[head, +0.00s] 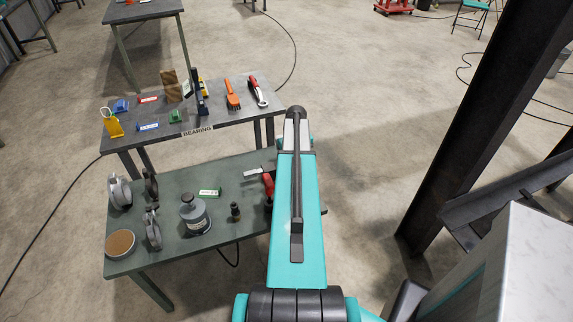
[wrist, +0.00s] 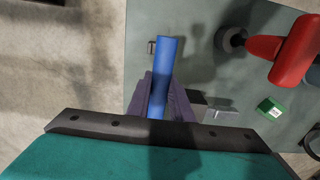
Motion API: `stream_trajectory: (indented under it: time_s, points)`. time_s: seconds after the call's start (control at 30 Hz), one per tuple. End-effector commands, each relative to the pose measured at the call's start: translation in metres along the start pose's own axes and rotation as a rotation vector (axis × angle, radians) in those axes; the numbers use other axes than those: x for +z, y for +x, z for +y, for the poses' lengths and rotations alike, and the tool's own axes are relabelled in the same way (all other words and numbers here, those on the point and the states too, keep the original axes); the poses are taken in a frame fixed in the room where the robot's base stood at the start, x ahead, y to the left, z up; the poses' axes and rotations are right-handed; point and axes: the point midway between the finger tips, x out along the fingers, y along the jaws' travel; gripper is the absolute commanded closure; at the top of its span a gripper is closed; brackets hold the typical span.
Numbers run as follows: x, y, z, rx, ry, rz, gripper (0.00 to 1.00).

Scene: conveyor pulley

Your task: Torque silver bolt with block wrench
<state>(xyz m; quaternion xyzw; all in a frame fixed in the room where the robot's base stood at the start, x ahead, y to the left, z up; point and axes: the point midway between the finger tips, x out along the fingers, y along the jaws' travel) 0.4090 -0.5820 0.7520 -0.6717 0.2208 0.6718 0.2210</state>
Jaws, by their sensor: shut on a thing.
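My gripper (wrist: 159,98) is low in the middle of the wrist view, its two dark purple-grey fingers shut on a blue bar-shaped handle (wrist: 165,62). The handle stands between the fingers and points up the picture, above the edge of the green table. I cannot tell for sure that it is the block wrench; its working end is not clear. A small metal piece (wrist: 152,47) shows just left of the handle's upper end; I cannot tell whether it is the silver bolt. In the head view my arm hides the gripper and the handle.
The green table (head: 177,184) bears a red tool (head: 268,184), a green label block (head: 210,192), a grey canister (head: 194,213) and pulley parts. The rear table (head: 215,136) holds several tools. A dark steel post (head: 470,130) stands at right. Floor between is open.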

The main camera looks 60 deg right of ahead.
Motion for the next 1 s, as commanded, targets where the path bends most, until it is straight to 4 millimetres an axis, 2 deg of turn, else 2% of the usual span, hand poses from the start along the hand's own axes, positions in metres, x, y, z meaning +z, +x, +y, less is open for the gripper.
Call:
stream_trajectory:
  time_s: [1.0]
  points:
    - [0.038,-0.034,-0.013,0.0,0.0,0.002,1.0]
